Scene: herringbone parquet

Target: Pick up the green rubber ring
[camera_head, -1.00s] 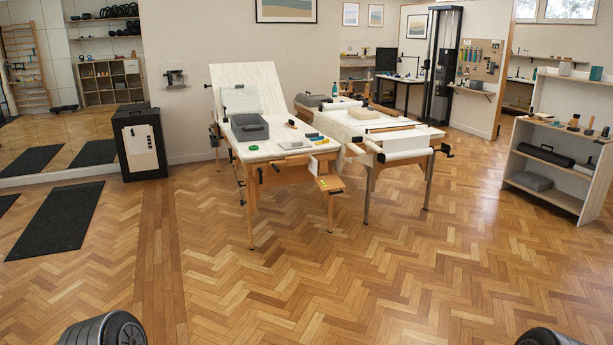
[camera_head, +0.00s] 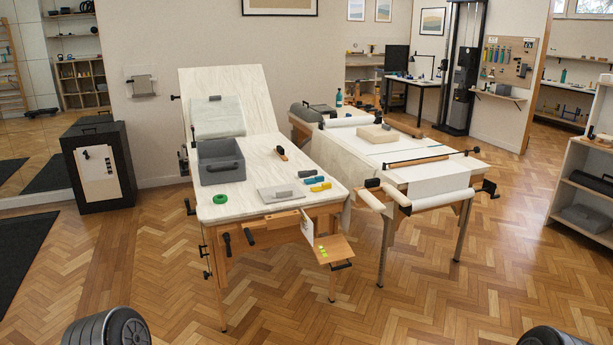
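The green rubber ring (camera_head: 220,198) lies flat near the front left corner of the treatment table's (camera_head: 262,188) light top. It is in front of a grey open bin (camera_head: 221,168), apart from it. The table is still some way ahead of me. Neither gripper is in view. Only dark rounded parts, probably of my own arms, show at the bottom left and bottom right edges.
A grey flat board (camera_head: 281,193), several blue and yellow blocks and a dark-handled tool (camera_head: 281,152) share the top. A small wooden shelf (camera_head: 334,250) juts from the front. A second table (camera_head: 420,173) stands right. A black cabinet (camera_head: 99,168) stands left. Parquet ahead is clear.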

